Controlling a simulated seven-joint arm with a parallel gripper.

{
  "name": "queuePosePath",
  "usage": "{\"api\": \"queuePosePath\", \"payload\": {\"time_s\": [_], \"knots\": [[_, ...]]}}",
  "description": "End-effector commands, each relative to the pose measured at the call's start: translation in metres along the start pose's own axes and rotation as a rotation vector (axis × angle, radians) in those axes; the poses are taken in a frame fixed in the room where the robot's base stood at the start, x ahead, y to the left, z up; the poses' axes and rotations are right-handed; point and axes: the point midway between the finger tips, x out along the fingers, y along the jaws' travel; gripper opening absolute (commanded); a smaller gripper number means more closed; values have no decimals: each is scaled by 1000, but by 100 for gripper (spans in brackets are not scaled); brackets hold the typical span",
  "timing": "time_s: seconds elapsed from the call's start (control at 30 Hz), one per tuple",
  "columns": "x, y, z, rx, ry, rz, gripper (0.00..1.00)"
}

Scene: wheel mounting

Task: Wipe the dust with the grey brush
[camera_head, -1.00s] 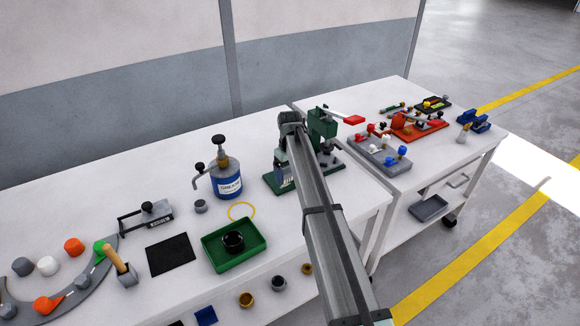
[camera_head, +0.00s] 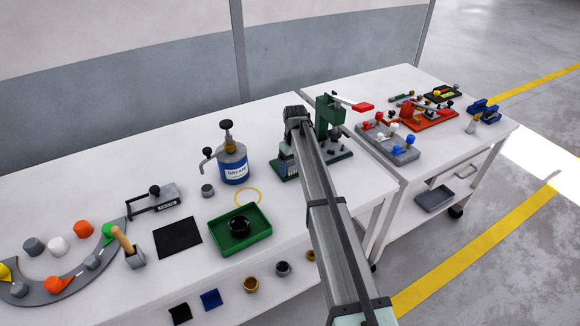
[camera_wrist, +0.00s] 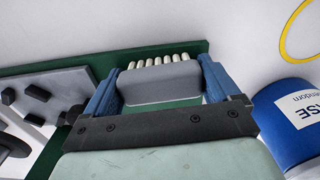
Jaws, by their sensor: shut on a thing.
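In the wrist view, the grey brush (camera_wrist: 160,84) sits between the two blue fingers of my gripper (camera_wrist: 160,78), which is shut on it. Its cream bristles point away from my palm, towards the green base plate (camera_wrist: 192,50). In the head view, my gripper (camera_head: 286,163) is low at the left end of the green press (camera_head: 329,118), partly hidden by my arm. The brush cannot be made out there. I cannot make out any dust in either view, and whether the bristles touch the plate is unclear.
The blue grease can (camera_head: 233,166) stands close to the left of my gripper. A yellow ring (camera_head: 249,197) and a green tray (camera_head: 253,236) lie nearer the front. A second table (camera_head: 440,160) with several parts stands to the right.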

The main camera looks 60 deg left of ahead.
Motion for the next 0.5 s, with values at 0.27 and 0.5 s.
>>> {"api": "queuePosePath", "payload": {"time_s": [0.27, 0.5], "knots": [[-28, 9, 1, 0, 2, 1, 61], [-48, 9, 0, 0, 1, 1, 61]]}}
